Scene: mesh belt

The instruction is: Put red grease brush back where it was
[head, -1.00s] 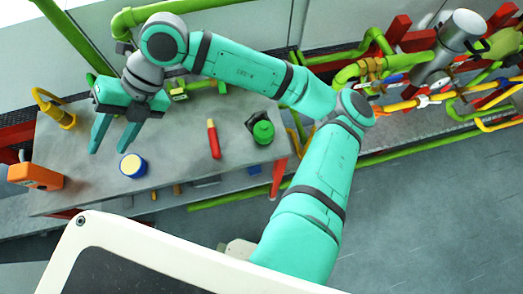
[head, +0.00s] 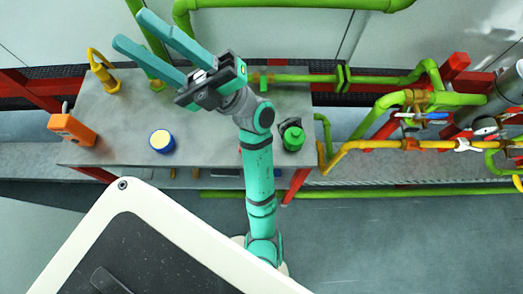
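My gripper (head: 133,30) is open, with its two teal fingers apart and nothing between them. It is over the back left part of the grey table, pointing up and left. The red grease brush is almost wholly hidden behind my arm; only a small red sliver (head: 241,151) shows at the arm's left edge, near the table's front edge. My gripper is well away from it. The grey table (head: 115,125) is in the middle left.
Green and yellow pipes (head: 345,148) run along the right. The table's left middle has bare room.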

